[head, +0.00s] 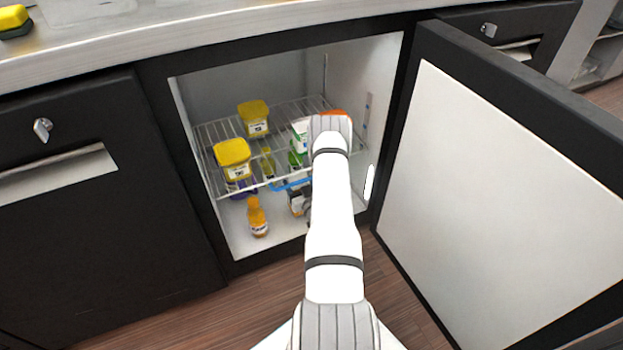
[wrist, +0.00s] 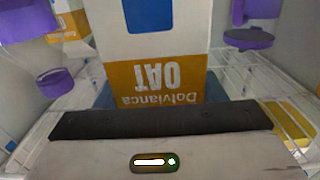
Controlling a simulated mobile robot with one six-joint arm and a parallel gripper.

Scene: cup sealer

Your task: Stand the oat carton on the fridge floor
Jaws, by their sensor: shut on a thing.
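The oat carton (wrist: 157,75) is white and orange with a dark blue patch, and its lettering reads upside down in the wrist view. My gripper (wrist: 158,92) is shut on it, with a blue-grey finger showing on either side. In the head view my arm reaches into the open fridge and hides most of the gripper and carton. A small grey, dark and orange patch shows beside the arm, below the wire shelf. I cannot tell whether the carton touches the fridge floor (head: 282,235).
Two yellow-lidded tubs (head: 233,152) and a white-green pack (head: 299,135) are on the wire shelf (head: 205,132). An orange bottle (head: 257,217) stands on the floor at left. Purple lids (wrist: 250,38) flank the carton. The fridge door (head: 510,190) stands open at right.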

